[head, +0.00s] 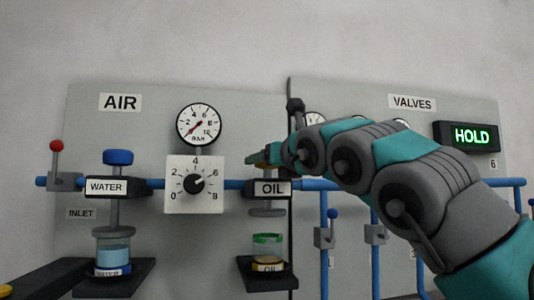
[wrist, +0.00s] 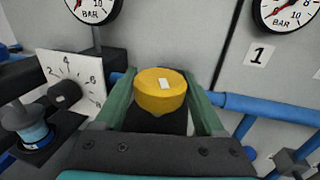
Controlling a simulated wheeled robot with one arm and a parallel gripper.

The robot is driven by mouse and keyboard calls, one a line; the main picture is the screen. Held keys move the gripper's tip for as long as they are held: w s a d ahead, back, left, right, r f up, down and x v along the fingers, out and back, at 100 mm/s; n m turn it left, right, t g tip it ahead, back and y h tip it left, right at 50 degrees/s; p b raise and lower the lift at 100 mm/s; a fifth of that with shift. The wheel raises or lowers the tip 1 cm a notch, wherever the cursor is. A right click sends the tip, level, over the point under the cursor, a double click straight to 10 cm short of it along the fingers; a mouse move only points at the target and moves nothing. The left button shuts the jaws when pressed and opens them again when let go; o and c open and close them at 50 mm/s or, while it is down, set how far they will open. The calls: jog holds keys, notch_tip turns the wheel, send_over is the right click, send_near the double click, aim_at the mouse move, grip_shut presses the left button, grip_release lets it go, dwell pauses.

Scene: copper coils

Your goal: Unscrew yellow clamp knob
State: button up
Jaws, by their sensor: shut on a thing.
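The yellow clamp knob (wrist: 160,92) is round with a small white mark on top, in the middle of the wrist view. My gripper (wrist: 158,84) has one green finger on each side of it and is shut on it. In the head view my gripper (head: 262,155) is above the black OIL clamp block (head: 268,189), and the knob there is mostly hidden by the fingers. Below the block, a grey clamp disc (head: 267,210) hangs apart from the oil jar (head: 267,246), which has a green band and stands on a black shelf (head: 265,280).
The WATER clamp with its blue knob (head: 118,157) and water jar (head: 113,250) are on the left. A white dial box (head: 194,185) sits between the clamps. A pressure gauge (head: 199,124) is above. Blue pipes and valves (head: 324,238) are right; a HOLD sign (head: 468,136) is lit green.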

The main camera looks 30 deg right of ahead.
jog(key=n+y, duration=0.2)
jog(key=y, duration=0.1)
jog(key=n+y, duration=0.2)
jog(key=y, duration=0.1)
jog(key=shift+g+y, duration=0.3)
jog(key=shift+g, duration=0.1)
jog(key=shift+n+g+y, duration=1.3)
jog(key=shift+n+y, duration=0.5)
jog(key=shift+y, duration=0.7)
jog(key=shift+r, duration=0.1)
jog(key=shift+n+g+y, duration=0.6)
jog(key=shift+n+y, duration=0.1)
jog(key=o, duration=1.3)
jog(key=shift+o, duration=0.2)
jog(key=shift+s, duration=0.1)
jog(key=v, duration=0.7)
jog(key=shift+s+d, duration=0.2)
jog(key=shift+s, duration=0.1)
